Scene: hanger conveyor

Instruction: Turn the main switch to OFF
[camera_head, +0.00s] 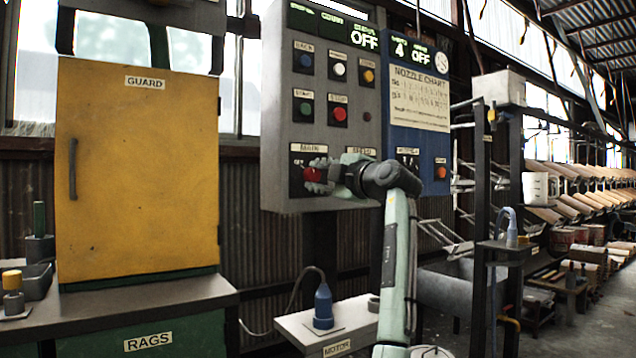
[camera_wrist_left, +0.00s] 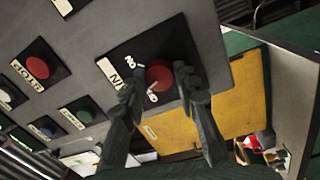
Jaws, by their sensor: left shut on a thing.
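The main switch (camera_head: 312,174) is a red knob on a black plate at the lower left of the grey control panel (camera_head: 277,120). Its "MAIN" label sits just above it in the head view. My left gripper (camera_head: 322,176) is at the knob, shut on it, with the arm coming up from below. In the left wrist view the red knob (camera_wrist_left: 160,76) lies between the two fingers of the left gripper (camera_wrist_left: 160,90). "ON" lettering shows beside the knob, and the other lettering is partly covered. The display at the panel's top reads OFF. My right gripper is not in view.
Buttons stand above the switch, including a red stop button (camera_head: 339,114). A blue panel (camera_head: 433,142) adjoins on the right. A yellow guard door (camera_head: 140,165) is at left. Below, a blue plug (camera_head: 323,305) stands on the motor box (camera_head: 345,330).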

